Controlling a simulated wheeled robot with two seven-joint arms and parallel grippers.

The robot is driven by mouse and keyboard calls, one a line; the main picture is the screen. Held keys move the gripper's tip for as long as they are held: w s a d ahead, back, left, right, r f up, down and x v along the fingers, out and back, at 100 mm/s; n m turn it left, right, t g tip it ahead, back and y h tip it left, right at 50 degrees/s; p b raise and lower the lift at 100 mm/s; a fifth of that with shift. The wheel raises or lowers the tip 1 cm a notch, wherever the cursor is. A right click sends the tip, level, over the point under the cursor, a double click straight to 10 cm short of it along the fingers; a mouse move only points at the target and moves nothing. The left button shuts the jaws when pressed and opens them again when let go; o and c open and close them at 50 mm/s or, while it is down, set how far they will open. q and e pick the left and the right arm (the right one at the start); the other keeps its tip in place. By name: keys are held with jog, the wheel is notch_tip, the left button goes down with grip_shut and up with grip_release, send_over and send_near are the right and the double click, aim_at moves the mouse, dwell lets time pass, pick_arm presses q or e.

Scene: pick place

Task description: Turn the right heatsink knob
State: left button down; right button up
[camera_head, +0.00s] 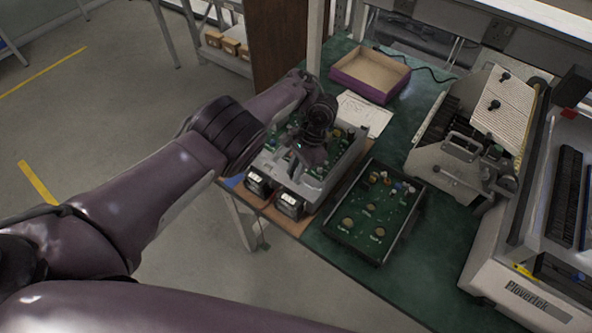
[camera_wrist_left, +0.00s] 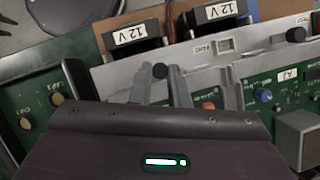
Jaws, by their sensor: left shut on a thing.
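A light grey heatsink panel (camera_wrist_left: 112,76) runs along the edge of the circuit unit, and its grey frame (camera_head: 312,190) shows in the head view behind two 12 V boxes. My left gripper (camera_head: 311,158) is over this unit and hides much of it. In the left wrist view its two grey fingers (camera_wrist_left: 160,74) are shut around a small round black knob (camera_wrist_left: 160,70). This is the knob nearer the separate black tray. A second black knob (camera_wrist_left: 296,34) sits farther along the panel, untouched. My right gripper is not in view.
Two black 12 V boxes (camera_head: 258,182) (camera_head: 290,203) stand at the unit's front. A black tray with a green board (camera_head: 366,215) lies to the right. An open cardboard box (camera_head: 370,72) and paper (camera_head: 365,112) are behind. A large machine (camera_head: 480,150) fills the right side.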

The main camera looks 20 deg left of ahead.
pick_arm(q)
jog(key=shift+n+p, duration=0.3)
jog(key=shift+n, duration=0.2)
jog(key=c, duration=1.4)
grip_release()
jog(key=shift+o, duration=0.2)
jog(key=p+v, duration=0.1)
jog(key=v, duration=0.6)
jog(key=shift+w+r, duration=0.25)
jog(key=shift+r, duration=0.1)
jog(key=shift+f, duration=0.1)
